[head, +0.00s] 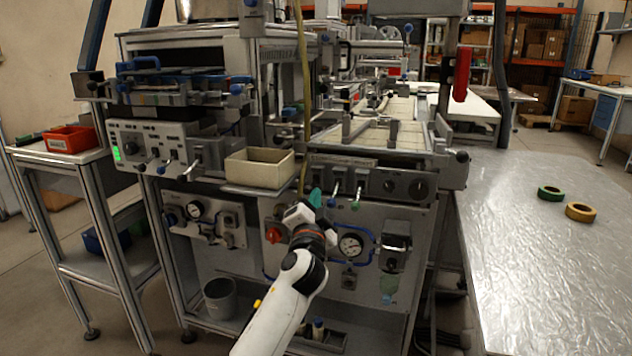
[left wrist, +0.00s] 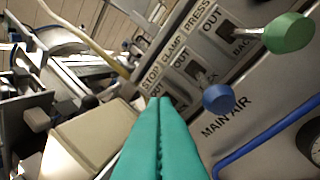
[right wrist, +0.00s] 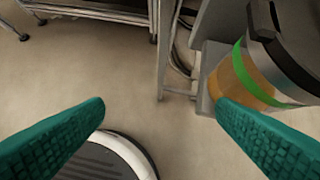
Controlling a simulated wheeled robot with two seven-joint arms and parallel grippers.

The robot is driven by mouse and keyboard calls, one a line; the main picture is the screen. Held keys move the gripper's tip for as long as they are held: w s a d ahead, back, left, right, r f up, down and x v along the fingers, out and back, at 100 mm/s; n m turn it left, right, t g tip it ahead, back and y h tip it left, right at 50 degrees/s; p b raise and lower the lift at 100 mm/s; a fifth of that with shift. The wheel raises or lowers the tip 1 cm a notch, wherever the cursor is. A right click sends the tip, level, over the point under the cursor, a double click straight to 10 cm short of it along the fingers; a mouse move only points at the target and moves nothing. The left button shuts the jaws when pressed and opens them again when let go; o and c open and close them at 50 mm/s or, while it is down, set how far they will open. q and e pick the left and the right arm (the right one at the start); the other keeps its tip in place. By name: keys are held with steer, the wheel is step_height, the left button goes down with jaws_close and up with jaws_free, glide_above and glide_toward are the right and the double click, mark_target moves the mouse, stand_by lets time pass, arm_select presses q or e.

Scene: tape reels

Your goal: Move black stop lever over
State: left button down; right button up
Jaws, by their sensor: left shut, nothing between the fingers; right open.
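My left gripper (head: 316,194) is at the front control panel of the machine in the head view. Its teal fingers are shut together with nothing between them; they fill the lower middle of the left wrist view (left wrist: 160,100). The tips cover the spot just below the STOP label (left wrist: 151,76), so the black stop lever is hidden and I cannot tell its position or whether I touch it. The blue-knobbed lever (left wrist: 218,98) under CLAMP and the green-knobbed lever (left wrist: 288,33) under PRESS stand to the right. My right gripper (right wrist: 161,101) is open and empty.
A beige bin (head: 259,168) sits close to the left of my left gripper. A pressure gauge (head: 350,244) and blue tubing are below right. Green (head: 550,193) and yellow (head: 580,212) tape rolls lie on the right table.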

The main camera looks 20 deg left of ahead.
arm_select(q)
steer(key=b, duration=0.2)
steer(key=t+b, duration=0.1)
steer(key=b, duration=0.2)
steer(key=shift+w+d+f, duration=0.1)
steer(key=shift+d+f, duration=0.05)
steer(key=shift+f, duration=0.1)
arm_select(e)
steer(key=w+a+r+t+y, duration=0.3)
steer(key=w+r+t, duration=0.6)
steer(key=r+t, duration=0.3)
steer(key=shift+w+a+r+n, duration=0.3)
steer(key=shift+w+a+r, duration=0.1)
steer(key=shift+a+r, duration=0.25)
steer(key=shift+f, duration=0.1)
arm_select(q)
steer(key=p+v, duration=0.1)
steer(key=v, duration=1.1)
steer(key=shift+f, duration=0.25)
arm_select(e)
step_height(320, 180, down, 9)
steer(key=s+d+g+h, duration=0.1)
steer(key=s+g, duration=0.1)
steer(key=g, duration=0.3)
steer(key=shift+s+d+r+g, duration=0.2)
steer(key=shift+g, duration=0.2)
